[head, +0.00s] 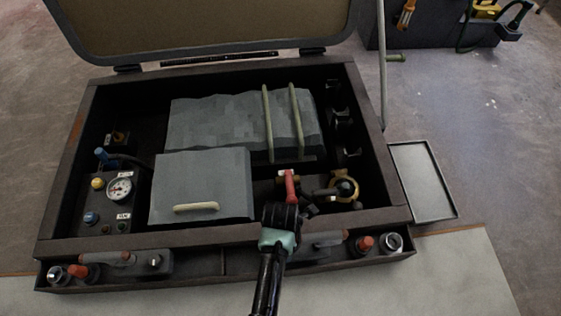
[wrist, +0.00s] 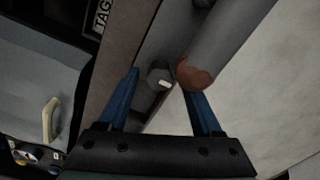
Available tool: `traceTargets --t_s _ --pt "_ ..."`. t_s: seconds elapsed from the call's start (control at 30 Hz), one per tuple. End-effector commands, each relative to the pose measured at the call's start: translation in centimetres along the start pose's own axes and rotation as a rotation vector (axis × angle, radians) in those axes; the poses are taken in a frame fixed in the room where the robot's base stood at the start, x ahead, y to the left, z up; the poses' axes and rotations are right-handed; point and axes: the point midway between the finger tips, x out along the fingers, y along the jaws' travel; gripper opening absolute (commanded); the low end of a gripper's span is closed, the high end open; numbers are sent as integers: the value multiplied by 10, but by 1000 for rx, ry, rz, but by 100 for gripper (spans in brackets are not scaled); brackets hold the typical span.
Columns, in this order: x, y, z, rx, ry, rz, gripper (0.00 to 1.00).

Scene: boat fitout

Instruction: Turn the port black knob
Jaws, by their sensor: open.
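A dark knob with a white mark (wrist: 160,79) shows in the wrist view on a grey block. My gripper (wrist: 160,82) is open, its blue fingers on either side of this knob; I cannot tell whether they touch it. In the head view my gripper (head: 285,218) is over the front edge of the box, by the right-hand grey unit (head: 310,254), and hides that unit's knob. A second dark knob with a pale mark (head: 155,261) is on the left-hand front unit. No port label is readable.
A grey cylinder with a rusty end (wrist: 197,72) lies close beside the right finger. A red-handled valve (head: 290,186) stands just behind my gripper. A grey hatch with a pale handle (head: 196,208) is to the left. Sockets and red caps (head: 364,243) line the front ledge.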

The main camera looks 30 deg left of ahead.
Motion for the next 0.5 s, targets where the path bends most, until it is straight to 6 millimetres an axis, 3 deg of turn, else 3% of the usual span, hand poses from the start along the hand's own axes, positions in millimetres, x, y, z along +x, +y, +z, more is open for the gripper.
traceTargets --t_s 0.27,0.5 --pt "1 0 0 0 0 0 66" --pt "0 0 0 0 0 0 25"
